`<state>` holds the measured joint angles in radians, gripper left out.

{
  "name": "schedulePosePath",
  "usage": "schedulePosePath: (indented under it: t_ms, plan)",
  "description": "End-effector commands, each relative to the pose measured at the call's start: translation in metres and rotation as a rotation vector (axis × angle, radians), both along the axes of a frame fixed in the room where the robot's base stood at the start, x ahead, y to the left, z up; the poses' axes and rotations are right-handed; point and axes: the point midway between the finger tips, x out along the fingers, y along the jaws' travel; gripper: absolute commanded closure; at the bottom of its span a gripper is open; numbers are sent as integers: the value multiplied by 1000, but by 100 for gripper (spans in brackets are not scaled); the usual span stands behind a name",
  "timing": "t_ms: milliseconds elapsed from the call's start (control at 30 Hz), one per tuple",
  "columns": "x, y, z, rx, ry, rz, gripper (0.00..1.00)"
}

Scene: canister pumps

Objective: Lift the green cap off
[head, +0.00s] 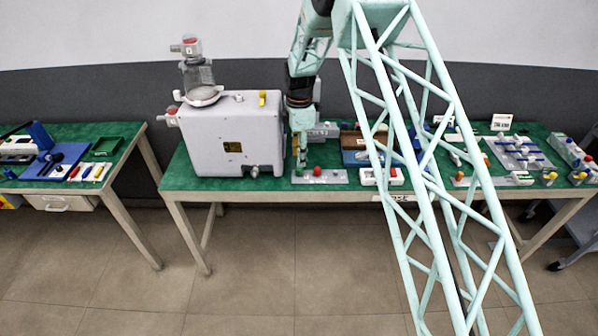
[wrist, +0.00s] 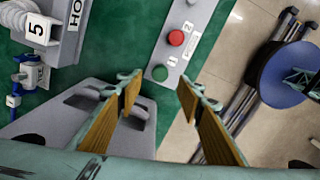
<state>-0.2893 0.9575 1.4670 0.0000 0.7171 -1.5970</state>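The green cap (wrist: 160,73) is a small round knob on a pale grey plate (wrist: 193,14) in the wrist view. A red cap (wrist: 176,38) sits beside it on the same plate. My gripper (wrist: 157,84) is open, its two wood-coloured finger pads on either side of the green cap's line, with the cap showing in the gap just past the tips. No contact is visible. In the head view my gripper (head: 300,162) points down at the left end of the plate, near the red cap (head: 317,172); the green cap is hard to make out there.
A large grey canister pump (head: 225,135) stands close on the left. Its grey body also shows at lower left in the wrist view (wrist: 85,125). A white-and-red block (head: 382,177) lies to the right. The green table's (head: 180,172) front edge is near the plate.

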Motion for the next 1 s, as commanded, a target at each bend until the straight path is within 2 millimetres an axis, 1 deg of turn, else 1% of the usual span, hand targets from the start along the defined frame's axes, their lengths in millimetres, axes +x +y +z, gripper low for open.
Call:
schedulePosePath:
  t_ms: [100, 200, 633, 767, 867, 1000]
  plan:
    - [0, 0, -12, -1, 2, 0, 66]
    - [0, 0, -17, 0, 1, 0, 66]
    - [0, 0, -20, 0, 0, 0, 66]
    - [0, 0, -24, 0, 0, 0, 66]
    - [0, 0, -31, 0, 1, 0, 66]
    - [-1, 0, -46, -1, 3, 0, 66]
